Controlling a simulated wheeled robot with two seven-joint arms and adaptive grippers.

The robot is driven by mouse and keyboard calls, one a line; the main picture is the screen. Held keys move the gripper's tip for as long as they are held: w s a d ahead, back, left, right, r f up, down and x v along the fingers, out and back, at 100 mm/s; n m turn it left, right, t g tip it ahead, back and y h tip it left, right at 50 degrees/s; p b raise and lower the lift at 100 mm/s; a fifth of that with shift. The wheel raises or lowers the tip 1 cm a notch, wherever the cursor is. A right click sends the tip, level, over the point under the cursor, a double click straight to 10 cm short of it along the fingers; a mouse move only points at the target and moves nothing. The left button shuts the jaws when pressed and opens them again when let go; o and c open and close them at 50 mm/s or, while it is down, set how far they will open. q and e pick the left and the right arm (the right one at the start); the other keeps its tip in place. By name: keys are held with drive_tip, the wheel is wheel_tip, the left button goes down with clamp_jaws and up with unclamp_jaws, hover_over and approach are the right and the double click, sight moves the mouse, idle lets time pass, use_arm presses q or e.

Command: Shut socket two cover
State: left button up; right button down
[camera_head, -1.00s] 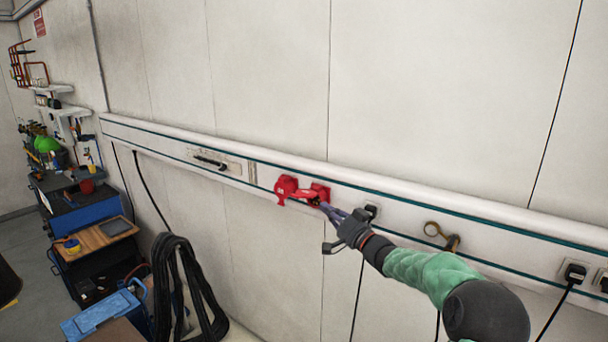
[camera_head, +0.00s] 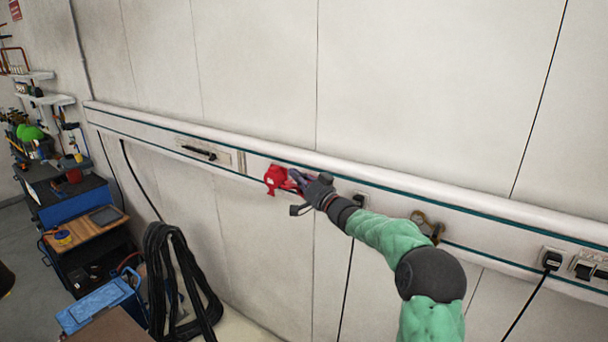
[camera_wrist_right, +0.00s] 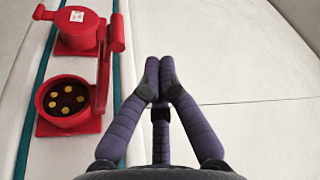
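Two red sockets sit on the white wall rail. In the right wrist view, the nearer socket (camera_wrist_right: 66,102) is open, with several brass-coloured contacts in a dark face. Its red cover (camera_wrist_right: 102,72) stands swung out, nearly edge-on, on its right side. The farther socket (camera_wrist_right: 77,30) has its cover shut and bears a white label; it also shows in the head view (camera_head: 274,181). My right gripper (camera_wrist_right: 158,72) has its fingertips together with nothing seen between them, right of the open cover with a gap in the picture. In the head view the gripper (camera_head: 294,177) hides most of the nearer socket. My left gripper is out of view.
The rail (camera_head: 445,203) also carries black plugs (camera_head: 552,260) with hanging cables at right and a brass-coloured fitting (camera_head: 428,227) behind my right arm. A black cable coil (camera_head: 175,280) hangs below at left, near a tool bench (camera_head: 92,233). The wall above is clear.

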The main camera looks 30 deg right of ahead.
sight(293, 187)
drive_tip(key=shift+s+a+f, duration=0.45)
drive_tip(key=shift+a+f, duration=0.3)
drive_tip(key=shift+f, duration=0.05)
drive_tip(key=shift+a+f, duration=0.1)
drive_tip(key=shift+f, duration=0.1)
drive_tip(key=shift+a+f+n+b, duration=0.1)
drive_tip(key=shift+f+n+b, duration=0.55)
drive_tip(key=shift+b, duration=0.35)
drive_tip(key=d+f+n+g+y+b, duration=0.1)
drive_tip(key=f+n+y+b, duration=0.3)
drive_tip(key=n, duration=0.5)
drive_tip(key=w+d+f+n+g+y+b, duration=0.1)
drive_tip(key=d+f+n+g+y+b, duration=0.1)
drive_tip(key=n, duration=0.8)
drive_tip(key=shift+w+d+f+y+b, duration=0.3)
drive_tip(key=shift+d+f+y+b, duration=0.2)
drive_tip(key=shift+f+y+b, duration=1)
